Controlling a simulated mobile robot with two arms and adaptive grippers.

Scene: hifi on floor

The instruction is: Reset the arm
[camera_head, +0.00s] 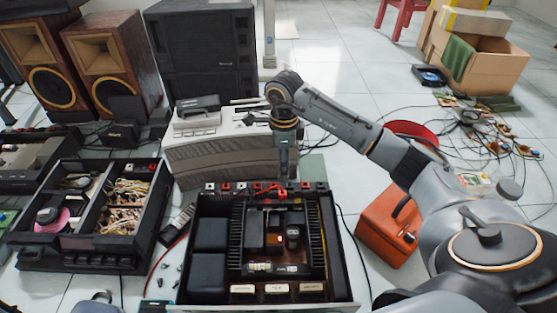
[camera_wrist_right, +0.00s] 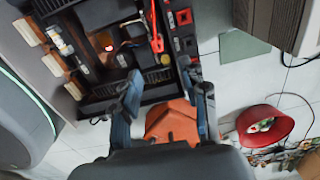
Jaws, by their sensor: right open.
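My right arm reaches in from the right in the head view. Its gripper (camera_head: 283,182) points down over the back edge of the open amplifier chassis (camera_head: 188,295), close to its red and black terminals. In the right wrist view the gripper (camera_wrist_right: 168,92) has its two fingers spread apart with nothing held between them. The chassis (camera_wrist_right: 130,98) lies beyond the fingers, and an orange case (camera_wrist_right: 172,122) shows below and between them. I cannot tell whether the fingertips touch the chassis. My left gripper is not in view.
A second opened unit (camera_head: 95,240) stands at left, wooden speakers (camera_head: 105,60) and a black cabinet (camera_head: 205,50) behind. A beige device (camera_head: 215,155) stands behind the chassis. The orange case (camera_head: 385,228) sits under my right arm. Cables and boards (camera_head: 475,125) clutter the right floor.

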